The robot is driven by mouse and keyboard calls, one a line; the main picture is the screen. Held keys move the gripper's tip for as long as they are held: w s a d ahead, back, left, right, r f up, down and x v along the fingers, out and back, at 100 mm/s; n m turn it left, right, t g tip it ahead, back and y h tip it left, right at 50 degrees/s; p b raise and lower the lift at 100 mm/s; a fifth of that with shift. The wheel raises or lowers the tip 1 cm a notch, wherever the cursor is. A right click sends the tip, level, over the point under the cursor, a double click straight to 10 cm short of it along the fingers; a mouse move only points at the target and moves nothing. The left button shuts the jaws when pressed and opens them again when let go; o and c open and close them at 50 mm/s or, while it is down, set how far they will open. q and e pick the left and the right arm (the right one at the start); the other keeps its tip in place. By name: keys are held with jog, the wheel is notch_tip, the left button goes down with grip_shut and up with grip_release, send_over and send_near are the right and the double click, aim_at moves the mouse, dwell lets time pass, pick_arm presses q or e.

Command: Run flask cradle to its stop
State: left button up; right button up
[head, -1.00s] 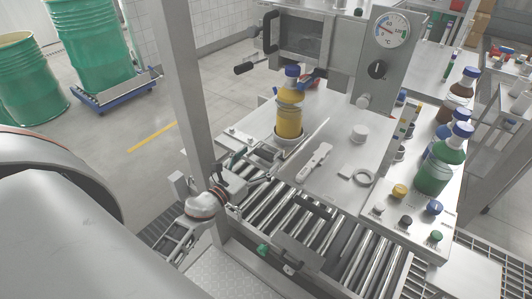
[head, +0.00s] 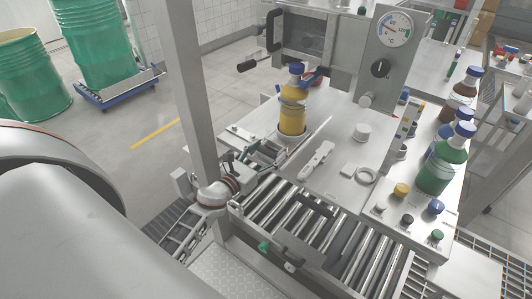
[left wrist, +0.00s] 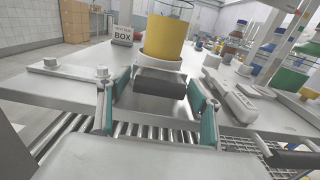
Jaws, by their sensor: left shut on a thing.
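The flask (head: 292,118), with yellow liquid and a blue cap, stands upright on the steel worktop. Its base sits in the pale round flask cradle (head: 291,138). In the left wrist view the yellow flask (left wrist: 165,38) and the white cradle rim (left wrist: 160,62) are straight ahead. My left gripper (head: 268,151) is at the near left side of the cradle. Its teal-padded fingers (left wrist: 160,84) are on either side of a dark block, the cradle's handle (left wrist: 160,86), and shut on it. The cradle's stop cannot be made out. My right gripper is not in view.
A roller conveyor (head: 318,222) runs along the near side of the worktop. A steel post (head: 190,90) stands left of my gripper. A pale tool (head: 318,160), a ring (head: 367,176) and a white cap (head: 362,131) lie to the right. A gauge panel (head: 394,55) stands behind.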

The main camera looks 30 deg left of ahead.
aim_at(274, 146)
pick_arm(q)
jog(key=shift+w+d+b, duration=0.2)
jog(key=shift+w+b, duration=0.1)
jog(key=shift+w, duration=1.6)
jog(key=o, duration=1.6)
jog(key=shift+s, duration=0.15)
jog(key=s, duration=0.8)
jog(key=s+a, duration=0.1)
jog(key=s, duration=0.2)
jog(key=shift+s, duration=0.4)
